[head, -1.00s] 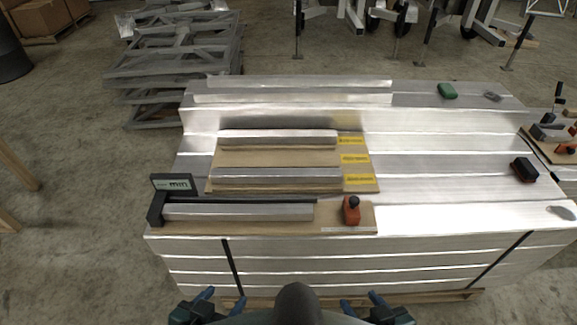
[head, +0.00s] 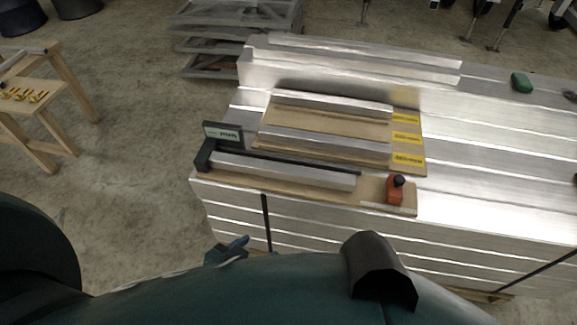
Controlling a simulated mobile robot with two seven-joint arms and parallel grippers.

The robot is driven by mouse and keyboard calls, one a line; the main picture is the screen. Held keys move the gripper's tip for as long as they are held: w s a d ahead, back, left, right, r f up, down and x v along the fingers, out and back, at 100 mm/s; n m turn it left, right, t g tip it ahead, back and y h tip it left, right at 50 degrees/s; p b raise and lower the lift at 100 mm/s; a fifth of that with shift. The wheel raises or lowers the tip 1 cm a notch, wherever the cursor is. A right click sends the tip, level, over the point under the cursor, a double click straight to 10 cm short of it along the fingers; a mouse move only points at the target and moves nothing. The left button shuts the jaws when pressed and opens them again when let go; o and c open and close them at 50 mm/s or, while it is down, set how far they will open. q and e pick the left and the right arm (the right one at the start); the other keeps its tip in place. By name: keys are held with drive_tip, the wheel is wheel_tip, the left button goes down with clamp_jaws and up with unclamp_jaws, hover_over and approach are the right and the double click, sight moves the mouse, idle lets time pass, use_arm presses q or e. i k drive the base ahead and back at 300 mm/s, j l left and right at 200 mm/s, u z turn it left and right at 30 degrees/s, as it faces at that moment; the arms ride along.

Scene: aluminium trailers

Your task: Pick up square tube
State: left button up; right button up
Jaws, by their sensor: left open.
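Several silver square tubes lie on the aluminium stack (head: 480,150). One square tube (head: 285,171) lies along the front wooden fixture board, between a black stop with a "mm" display (head: 222,134) and an orange clamp (head: 396,190). Two more, a rear tube (head: 330,103) and a front tube (head: 325,141), lie on a brown board (head: 330,121) with yellow labels. My left gripper (head: 252,248) is low in front of the stack's front face, apart from every tube. It is open and empty, partly hidden by my own body. My right gripper is out of view.
Long aluminium profiles (head: 365,50) lie along the back of the stack. A green object (head: 521,82) sits at the back right. A wooden bench (head: 60,90) with small yellow pieces stands at the left. Bare floor (head: 140,160) lies between bench and stack.

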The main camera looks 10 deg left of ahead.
sight(260, 167)
drive_tip(key=j+z, duration=0.1)
drive_tip(key=z, duration=0.3)
drive_tip(key=j+z, duration=0.1)
drive_tip(key=z, duration=0.3)
drive_tip(key=j+z, duration=0.25)
drive_tip(key=k+j+z, duration=0.2)
drive_tip(key=j, duration=0.2)
drive_tip(key=j+z, duration=0.25)
drive_tip(key=k+j, duration=0.15)
drive_tip(key=j, duration=0.2)
drive_tip(key=k+j+z, duration=0.1)
drive_tip(key=j, duration=0.3)
drive_tip(key=k+j, duration=0.2)
drive_tip(key=j, duration=0.15)
drive_tip(key=i+j, duration=0.1)
drive_tip(key=j, duration=0.15)
drive_tip(key=z, duration=0.05)
